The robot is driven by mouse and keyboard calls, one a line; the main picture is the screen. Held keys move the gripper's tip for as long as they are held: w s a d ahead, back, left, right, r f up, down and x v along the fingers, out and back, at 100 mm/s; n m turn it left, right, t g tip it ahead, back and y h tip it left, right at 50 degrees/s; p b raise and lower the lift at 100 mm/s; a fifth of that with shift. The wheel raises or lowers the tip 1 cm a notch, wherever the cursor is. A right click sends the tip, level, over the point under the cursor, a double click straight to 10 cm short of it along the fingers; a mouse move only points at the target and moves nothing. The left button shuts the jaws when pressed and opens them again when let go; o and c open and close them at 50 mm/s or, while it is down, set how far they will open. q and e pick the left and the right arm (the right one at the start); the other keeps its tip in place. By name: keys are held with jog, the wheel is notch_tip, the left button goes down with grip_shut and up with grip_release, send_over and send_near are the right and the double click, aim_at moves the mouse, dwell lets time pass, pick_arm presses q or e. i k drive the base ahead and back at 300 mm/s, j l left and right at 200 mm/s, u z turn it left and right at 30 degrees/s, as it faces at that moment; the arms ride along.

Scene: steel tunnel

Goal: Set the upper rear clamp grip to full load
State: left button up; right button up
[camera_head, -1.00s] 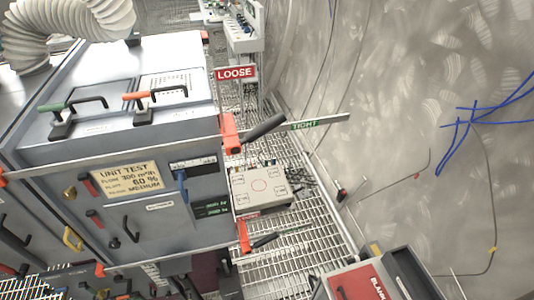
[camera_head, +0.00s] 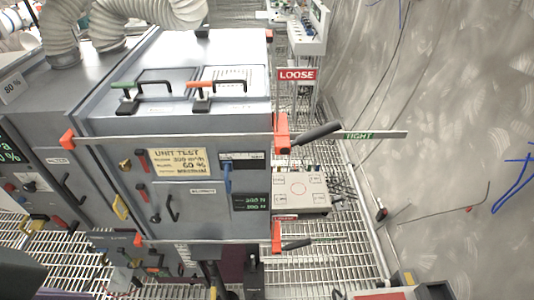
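The upper clamp's orange jaw (camera_head: 283,133) sits at the right corner of the grey cabinet (camera_head: 110,90), on a long metal bar. Its black grip (camera_head: 316,134) points right and slightly up, between the red LOOSE sign (camera_head: 297,74) above and the green TIGHT sign (camera_head: 358,135) to the right. A lower orange clamp (camera_head: 276,236) with a black grip (camera_head: 298,244) is at the cabinet's lower right corner. A small dark display (camera_head: 251,201) with green figures is on the front. Neither of my grippers is in view.
A curved metal wall (camera_head: 460,120) closes the right side. Ribbed hoses (camera_head: 150,12) run above the cabinet. A dark rounded shape blurs the lower left corner.

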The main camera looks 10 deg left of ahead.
aim_at(335, 126)
jog(key=i+z, duration=0.25)
jog(key=z, duration=0.15)
jog(key=i+j+z, duration=0.2)
jog(key=z, duration=0.15)
jog(key=i+j+z, duration=0.2)
jog(key=z, duration=0.2)
